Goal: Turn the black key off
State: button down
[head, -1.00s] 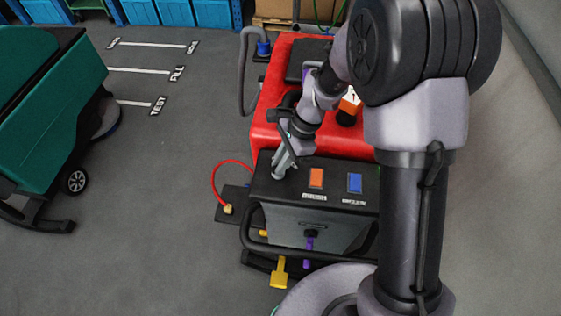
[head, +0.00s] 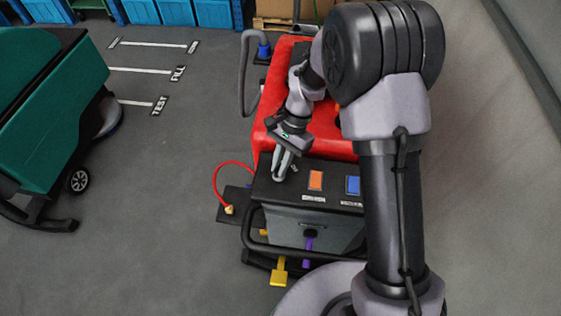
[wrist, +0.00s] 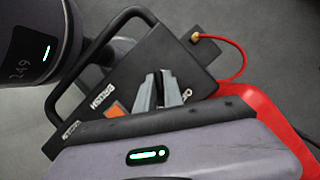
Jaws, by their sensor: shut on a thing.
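My gripper (head: 282,178) points down at the left part of the machine's black control panel (head: 262,186). In the wrist view its two fingers (wrist: 160,92) are closed around a small dark piece, which I take to be the black key (wrist: 158,80). The fingers hide most of it, so its angle cannot be read. White lettering on the panel shows partly beside the fingers in the wrist view.
An orange switch (head: 316,180) and a blue switch (head: 353,185) sit right of my gripper. A red hose (head: 222,170) loops at the left. Yellow (head: 279,271) and purple (head: 308,248) parts are below the panel. A teal machine (head: 50,110) stands left across clear floor.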

jog(key=n+h+p, duration=0.1)
jog(key=n, duration=0.2)
jog(key=n+h+p, duration=0.1)
jog(key=n, duration=0.1)
jog(key=shift+a+n+g, duration=0.2)
jog(key=shift+n+g, duration=0.2)
jog(key=shift+n, duration=0.3)
jog(key=c, duration=1.5)
grip_release()
jog(key=shift+o, duration=0.2)
jog(key=shift+w+r, duration=0.1)
jog(key=a+p+v, duration=0.1)
jog(key=p+v, duration=0.1)
jog(key=v, duration=1.5)
jog(key=shift+d, duration=0.25)
jog(key=shift+w+r, duration=0.1)
